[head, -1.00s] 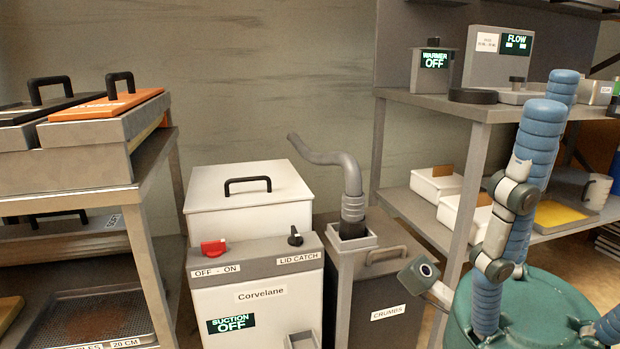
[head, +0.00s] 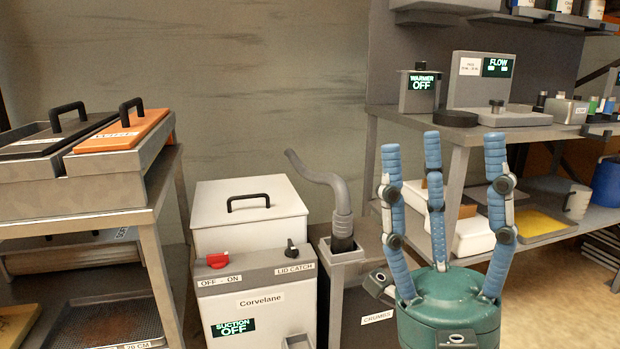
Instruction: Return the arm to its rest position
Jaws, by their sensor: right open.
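My right gripper (head: 436,165) is at the lower right of the head view. It has a green round palm and three blue ribbed fingers pointing up and spread apart. It is open, with nothing between the fingers. It stands in front of the right shelf unit and right of the crumbs bin (head: 362,312). It looks apart from both, though the exact gap is hard to tell. My left gripper is not in view.
The white Corvelane machine (head: 262,306), reading SUCTION OFF, stands in the middle with a grey hose (head: 322,178) beside it. A rack (head: 60,207) with lidded trays is at left. The right shelf (head: 400,118) holds a warmer reading OFF (head: 419,95). Open floor shows at far right.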

